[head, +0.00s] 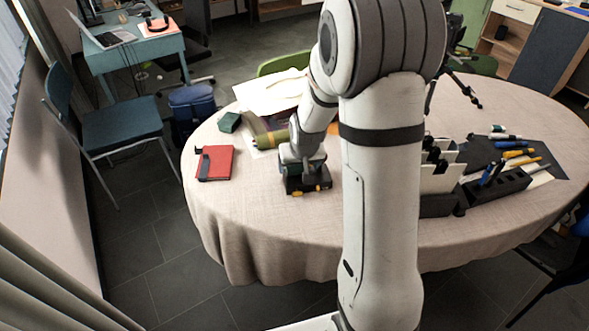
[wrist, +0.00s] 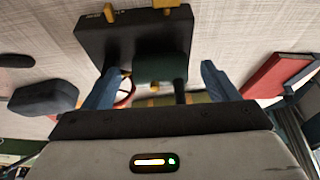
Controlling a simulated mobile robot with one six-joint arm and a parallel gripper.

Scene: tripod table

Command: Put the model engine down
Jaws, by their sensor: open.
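The model engine has a dark base with yellow knobs and a dark green cylinder. In the head view the engine (head: 308,187) sits near the front left part of the tablecloth, below my gripper (head: 301,160), and seems to rest on the cloth. In the wrist view the engine (wrist: 125,42) lies just beyond my gripper (wrist: 163,90). The two blue-grey fingers are apart, with the green cylinder between them and visible gaps on both sides. A red curved part shows beside the left finger. My arm hides some of the engine.
The round table (head: 262,228) has a beige cloth. A red notebook (head: 216,162) lies left of the engine, with a small dark green box (head: 229,122) behind it. A green-brown cylinder (head: 272,138) lies close behind my gripper. A black pen holder (head: 497,187) stands right.

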